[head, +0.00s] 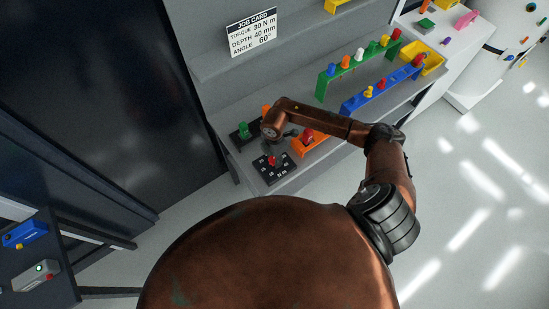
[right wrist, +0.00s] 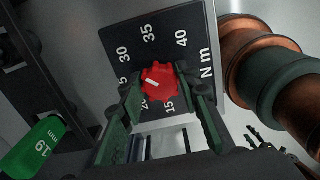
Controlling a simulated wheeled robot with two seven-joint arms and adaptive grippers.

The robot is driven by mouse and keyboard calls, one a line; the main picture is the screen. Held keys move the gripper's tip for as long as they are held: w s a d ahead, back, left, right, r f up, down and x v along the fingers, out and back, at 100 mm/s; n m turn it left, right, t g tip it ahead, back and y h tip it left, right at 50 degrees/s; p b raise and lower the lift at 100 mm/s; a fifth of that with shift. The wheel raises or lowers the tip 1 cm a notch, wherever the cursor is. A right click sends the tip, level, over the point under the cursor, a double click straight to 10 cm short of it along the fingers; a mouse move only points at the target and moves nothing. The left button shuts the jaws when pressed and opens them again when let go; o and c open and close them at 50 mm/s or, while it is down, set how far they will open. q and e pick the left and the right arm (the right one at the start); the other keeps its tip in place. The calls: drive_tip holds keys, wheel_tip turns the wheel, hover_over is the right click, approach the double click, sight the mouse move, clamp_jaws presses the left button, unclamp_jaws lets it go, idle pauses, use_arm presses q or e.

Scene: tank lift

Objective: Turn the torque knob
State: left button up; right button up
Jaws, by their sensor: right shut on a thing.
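The torque knob (right wrist: 160,82) is red with a short white pointer mark. It sits on a black dial plate (right wrist: 143,38) printed with numbers and "N m". The mark points left in the right wrist view, roughly towards the partly hidden 25; its exact reading is hard to tell. In the head view the red knob (head: 272,160) stands on its black plate (head: 272,174) at the shelf's near left end. My right gripper (right wrist: 160,90) is shut on the knob, one finger on each side. The fingers hide part of the lower numbers. My left gripper is not in view.
A job card (head: 251,33) reads torque 30 N m, depth 40 mm, angle 60°. A green piece (head: 243,130) stands beside the dial, and an orange holder (head: 311,146) sits right of it. Green (head: 321,86) and blue (head: 350,108) racks stand farther along.

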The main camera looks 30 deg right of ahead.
sight(274, 159)
drive_tip(key=shift+w+r, duration=0.1)
drive_tip(key=shift+w, duration=0.05)
drive_tip(key=o, duration=1.2)
drive_tip(key=shift+c, duration=0.2)
wheel_tip(274, 159, up, 12)
